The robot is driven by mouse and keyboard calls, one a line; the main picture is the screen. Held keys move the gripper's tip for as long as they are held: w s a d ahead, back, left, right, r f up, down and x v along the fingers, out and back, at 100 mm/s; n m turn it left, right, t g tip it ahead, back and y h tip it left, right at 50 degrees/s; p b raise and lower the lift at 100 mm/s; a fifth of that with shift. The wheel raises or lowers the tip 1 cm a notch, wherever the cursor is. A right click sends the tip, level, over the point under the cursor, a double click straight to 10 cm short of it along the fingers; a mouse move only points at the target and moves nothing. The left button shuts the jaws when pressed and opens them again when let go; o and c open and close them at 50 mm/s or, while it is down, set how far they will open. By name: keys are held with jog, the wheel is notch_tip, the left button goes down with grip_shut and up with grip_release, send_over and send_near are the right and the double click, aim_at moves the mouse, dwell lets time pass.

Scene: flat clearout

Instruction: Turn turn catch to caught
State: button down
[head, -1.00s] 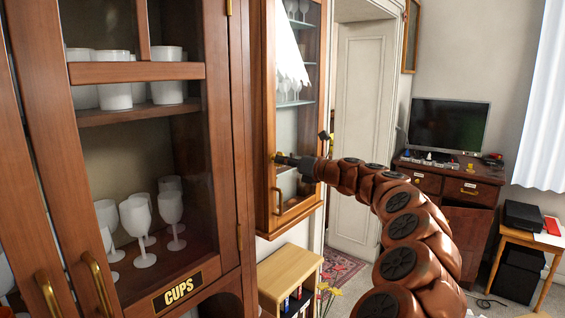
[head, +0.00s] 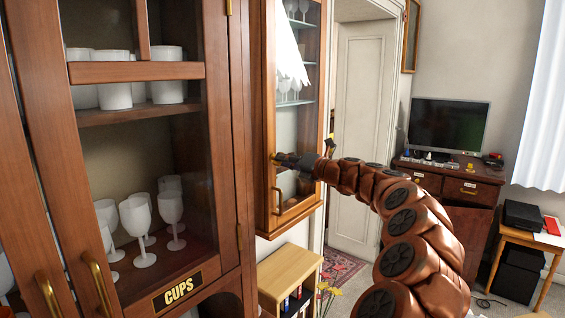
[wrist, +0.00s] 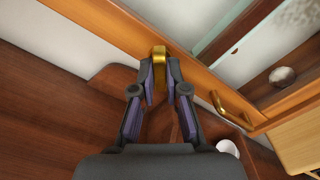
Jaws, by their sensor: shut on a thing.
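The turn catch is a small brass piece (wrist: 159,54) on the wooden door frame of the glass-fronted wall cabinet (head: 265,120). In the wrist view my gripper (wrist: 160,85) has its two fingertips closed on the brass catch. In the head view my gripper (head: 279,159) reaches the left stile of that cabinet door, and the catch is a small yellow spot mostly hidden by the fingertips. I cannot tell which way the catch is turned. A brass door handle (wrist: 230,112) is on the same door, below the catch in the head view (head: 277,201).
A large cabinet with a CUPS label (head: 179,289) and white cups stands close on the left. A low wooden shelf unit (head: 290,270) is under the wall cabinet. A desk with a monitor (head: 447,124) stands at the back right.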

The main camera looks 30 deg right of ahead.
jog(key=m, duration=0.3)
jog(key=shift+m, duration=0.3)
jog(key=m, duration=0.4)
jog(key=c, duration=1)
grip_release()
jog(key=shift+c, duration=0.2)
jog(key=v, duration=0.7)
jog(key=shift+a, duration=0.1)
